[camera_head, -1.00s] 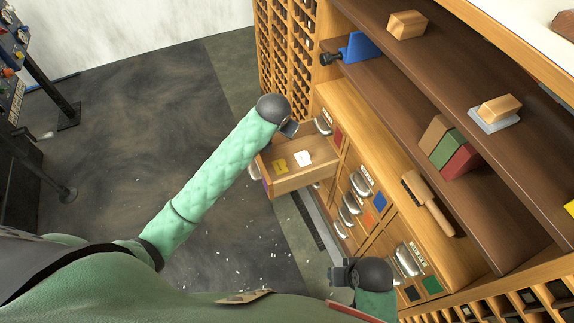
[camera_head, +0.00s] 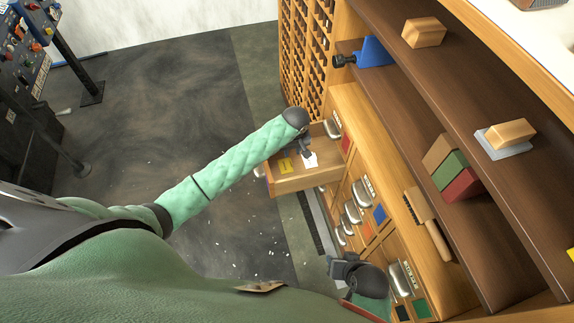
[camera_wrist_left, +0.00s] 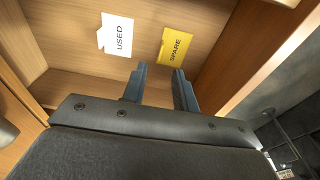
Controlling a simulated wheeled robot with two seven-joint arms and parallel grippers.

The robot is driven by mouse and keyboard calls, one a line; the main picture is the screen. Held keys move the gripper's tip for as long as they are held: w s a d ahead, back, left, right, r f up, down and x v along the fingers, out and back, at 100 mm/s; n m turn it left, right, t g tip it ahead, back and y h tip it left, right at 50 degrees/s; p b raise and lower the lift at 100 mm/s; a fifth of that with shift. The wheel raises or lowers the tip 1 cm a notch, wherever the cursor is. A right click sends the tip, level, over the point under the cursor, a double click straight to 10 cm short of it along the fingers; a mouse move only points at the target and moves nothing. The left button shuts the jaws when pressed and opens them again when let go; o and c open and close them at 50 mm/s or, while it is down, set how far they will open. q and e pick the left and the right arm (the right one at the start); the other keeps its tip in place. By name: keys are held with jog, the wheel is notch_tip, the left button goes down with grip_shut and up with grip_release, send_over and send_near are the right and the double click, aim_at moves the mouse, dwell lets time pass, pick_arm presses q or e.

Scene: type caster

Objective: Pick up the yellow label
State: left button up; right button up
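The yellow label (camera_head: 285,165) lies flat in the open wooden drawer (camera_head: 290,184). In the left wrist view the yellow label (camera_wrist_left: 175,46) reads "SPARE" and lies just beyond my fingertips, a little to the right. A white label (camera_head: 309,160) lies beside it; in the left wrist view the white label (camera_wrist_left: 116,36) reads "USED". My left gripper (camera_head: 308,152) is over the drawer, near the white label. In the left wrist view the left gripper (camera_wrist_left: 159,70) shows two fingers apart with nothing between them. My right gripper (camera_head: 337,270) is low beside the cabinet; its fingers are unclear.
The drawer's walls stand close around the labels. Other closed drawers with metal pulls (camera_head: 352,211) are in the cabinet front. Shelves above hold coloured blocks (camera_head: 454,168), a wooden brush (camera_head: 428,225) and a blue object (camera_head: 371,52). Open floor (camera_head: 150,130) lies to the left.

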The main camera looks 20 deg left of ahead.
aim_at(285, 164)
pick_arm(q)
jog(key=shift+w+a+f, duration=0.15)
jog(key=shift+f, duration=1.8)
jog(key=shift+w+a+f, duration=0.1)
jog(key=shift+w+f, duration=0.05)
jog(key=shift+f, duration=1.75)
grip_shut()
